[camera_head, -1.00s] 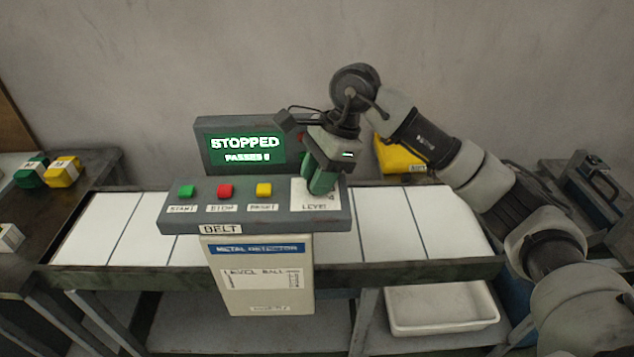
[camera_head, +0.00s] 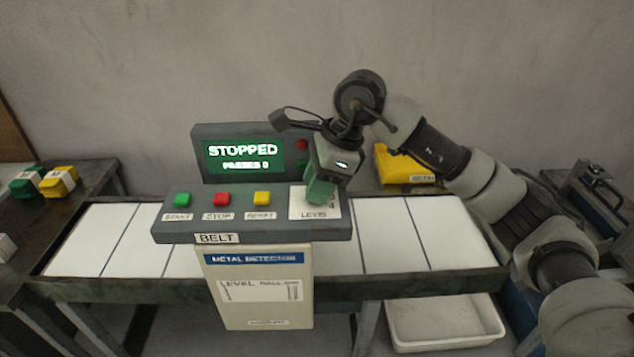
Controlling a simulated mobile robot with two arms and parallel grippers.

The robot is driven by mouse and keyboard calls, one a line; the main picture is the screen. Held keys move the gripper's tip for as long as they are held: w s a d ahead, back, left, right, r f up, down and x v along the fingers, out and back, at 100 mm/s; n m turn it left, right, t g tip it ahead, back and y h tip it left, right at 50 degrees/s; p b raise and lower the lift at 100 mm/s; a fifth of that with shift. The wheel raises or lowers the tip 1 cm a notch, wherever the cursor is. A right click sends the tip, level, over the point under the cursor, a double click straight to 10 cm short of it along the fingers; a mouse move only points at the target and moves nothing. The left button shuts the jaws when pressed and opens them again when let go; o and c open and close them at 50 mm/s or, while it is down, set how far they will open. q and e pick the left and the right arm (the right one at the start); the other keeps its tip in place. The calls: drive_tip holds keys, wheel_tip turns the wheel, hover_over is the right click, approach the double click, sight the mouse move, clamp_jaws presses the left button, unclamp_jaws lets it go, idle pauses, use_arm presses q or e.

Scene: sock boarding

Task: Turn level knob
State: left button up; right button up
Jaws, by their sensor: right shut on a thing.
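The grey control panel (camera_head: 255,231) stands over the belt, with a white LEVEL plate (camera_head: 297,205) at its right end. My right gripper (camera_head: 322,190) is over that plate, pointing down, with its green fingers shut at the level knob. The knob itself is hidden behind the fingers and I cannot see its pointer. The screen (camera_head: 243,155) behind the panel reads STOPPED and PASSES 0. My left gripper is not in view.
Green START (camera_head: 181,200), red STOP (camera_head: 222,199) and yellow RESET (camera_head: 262,198) buttons sit left of the plate. The white belt (camera_head: 385,232) is empty. A yellow bin (camera_head: 402,165) is behind it, and a white tray (camera_head: 445,325) sits below.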

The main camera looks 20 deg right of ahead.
drive_tip(key=o, duration=0.9)
drive_tip(key=b+v, duration=0.1)
drive_tip(key=v, duration=0.9)
drive_tip(key=shift+d+r, duration=0.1)
drive_tip(key=shift+r, duration=0.3)
drive_tip(key=shift+s+f, duration=0.1)
